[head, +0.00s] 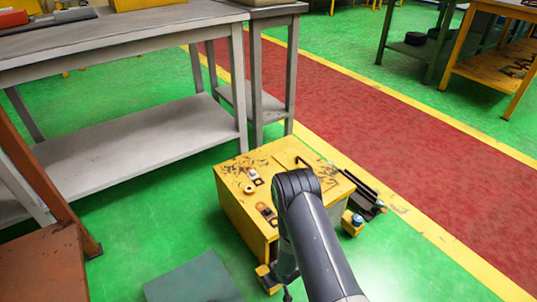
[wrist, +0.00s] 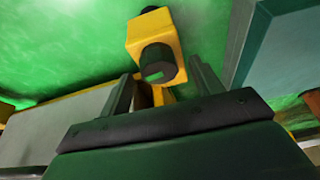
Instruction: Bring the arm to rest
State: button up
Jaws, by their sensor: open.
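My arm (head: 305,225) reaches forward from the bottom of the head view, bends at a dark joint over a yellow box-shaped unit (head: 240,205) and points down on its near side. My gripper shows in the wrist view (wrist: 163,82) with its two dark fingers apart. A yellow block with a dark round cylinder (wrist: 152,42) appears beyond and between the fingertips. I cannot tell how far it is from them, but nothing is visibly gripped. In the head view the gripper is mostly hidden by the arm.
Small parts (head: 265,212) lie on the yellow unit's top. A grey workbench (head: 150,140) stands behind left. A rust-brown structure (head: 45,265) is at lower left, and a grey-green flat block (head: 195,280) at the bottom. A red walkway (head: 400,140) runs clear on the right.

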jog(key=shift+n+g+y+p, duration=0.4)
jog(key=shift+n+p, duration=0.4)
jog(key=shift+n, duration=0.5)
jog(key=shift+n, duration=0.3)
jog(key=shift+d, duration=0.1)
